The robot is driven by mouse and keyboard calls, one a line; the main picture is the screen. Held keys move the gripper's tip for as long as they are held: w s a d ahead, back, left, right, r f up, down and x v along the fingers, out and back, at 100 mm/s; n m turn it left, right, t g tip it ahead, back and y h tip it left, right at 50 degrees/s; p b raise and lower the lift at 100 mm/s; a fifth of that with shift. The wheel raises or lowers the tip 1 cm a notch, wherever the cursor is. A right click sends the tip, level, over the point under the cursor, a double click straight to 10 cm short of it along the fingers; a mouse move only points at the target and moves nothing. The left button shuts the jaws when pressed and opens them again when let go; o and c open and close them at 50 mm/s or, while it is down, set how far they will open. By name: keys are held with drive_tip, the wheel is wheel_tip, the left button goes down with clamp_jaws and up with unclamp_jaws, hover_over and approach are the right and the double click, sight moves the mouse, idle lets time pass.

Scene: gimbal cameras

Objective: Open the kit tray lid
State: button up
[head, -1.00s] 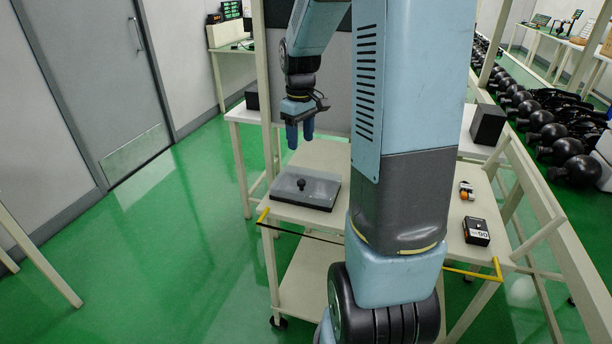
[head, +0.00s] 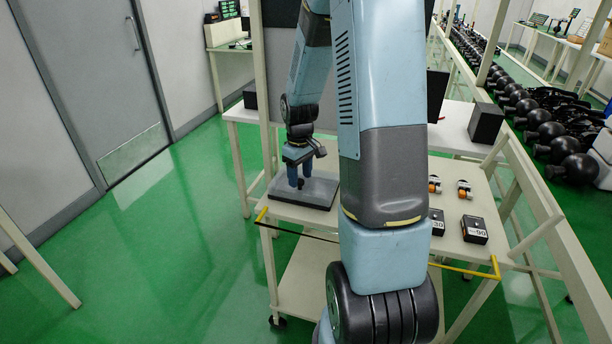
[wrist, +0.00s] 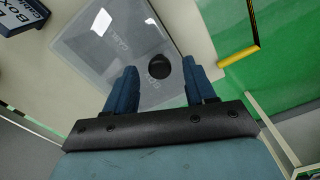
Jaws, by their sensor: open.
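The kit tray lid (head: 322,190) is a flat grey translucent panel on the tray at the left end of the cart top. In the wrist view the lid (wrist: 105,45) fills the upper middle, with a round black knob (wrist: 160,66) on it. My gripper (head: 298,184) is low over the lid, pointing down. In the wrist view its two blue fingers (wrist: 160,88) are apart, with the knob just beyond and between their tips. I cannot tell whether the fingertips are level with the knob. The knob is hidden behind the fingers in the head view.
The cart (head: 284,212) has a yellow handle at its front edge. Labelled dark boxes (head: 474,229) and small orange-and-black parts (head: 464,189) stand on its right side. A black box (head: 486,123) stands on the white table behind. My arm hides the cart's middle.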

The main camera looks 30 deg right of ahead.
drive_tip(key=shift+f, duration=0.65)
drive_tip(key=shift+c, duration=0.3)
clamp_jaws()
